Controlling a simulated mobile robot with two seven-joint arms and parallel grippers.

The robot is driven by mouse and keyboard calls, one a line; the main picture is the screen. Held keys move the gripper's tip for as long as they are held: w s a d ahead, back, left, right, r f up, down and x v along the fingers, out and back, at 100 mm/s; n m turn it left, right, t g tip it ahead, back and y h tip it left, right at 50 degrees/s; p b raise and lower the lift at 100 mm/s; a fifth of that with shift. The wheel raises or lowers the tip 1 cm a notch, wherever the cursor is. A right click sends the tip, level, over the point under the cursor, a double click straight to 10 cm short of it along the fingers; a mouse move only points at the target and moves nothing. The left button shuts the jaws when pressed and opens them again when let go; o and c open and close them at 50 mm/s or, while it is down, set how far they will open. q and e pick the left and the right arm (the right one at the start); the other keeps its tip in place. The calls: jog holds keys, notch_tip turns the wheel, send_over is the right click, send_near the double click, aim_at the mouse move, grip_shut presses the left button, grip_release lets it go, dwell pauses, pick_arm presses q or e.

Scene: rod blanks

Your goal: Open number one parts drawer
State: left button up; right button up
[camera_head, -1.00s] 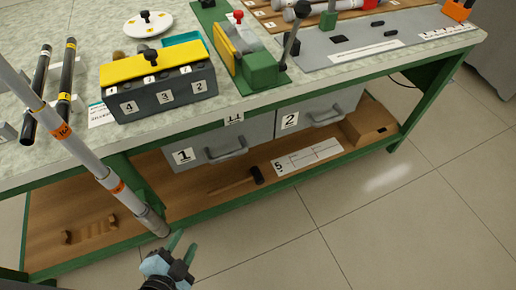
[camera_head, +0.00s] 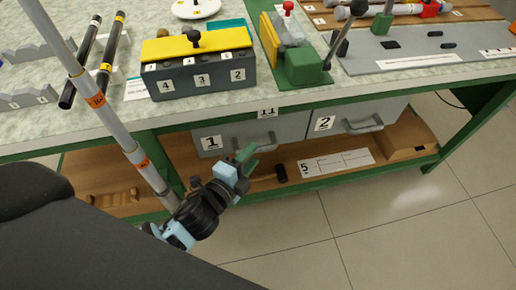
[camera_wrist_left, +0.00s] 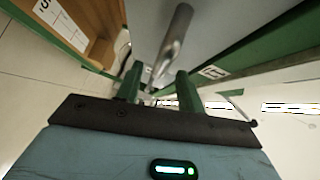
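The number one drawer (camera_head: 223,152) is a grey box front with a "1" label, under the bench top at the left of drawer 2. It looks shut. Its grey bar handle (camera_head: 266,139) is partly behind my gripper. My left gripper (camera_head: 246,159) has green fingers and is at the handle, just in front of the drawer. In the left wrist view, the two fingers (camera_wrist_left: 158,88) stand apart, and a metal handle (camera_wrist_left: 173,45) reaches into the space between them. I cannot tell whether they touch it. My right gripper is not in view.
Drawer 2 (camera_head: 359,119) is on the right. A long grey rod (camera_head: 112,118) leans at the left. The floor in front is clear.

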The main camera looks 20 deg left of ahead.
pick_arm(q)
jog(key=shift+x, duration=1.8)
grip_shut()
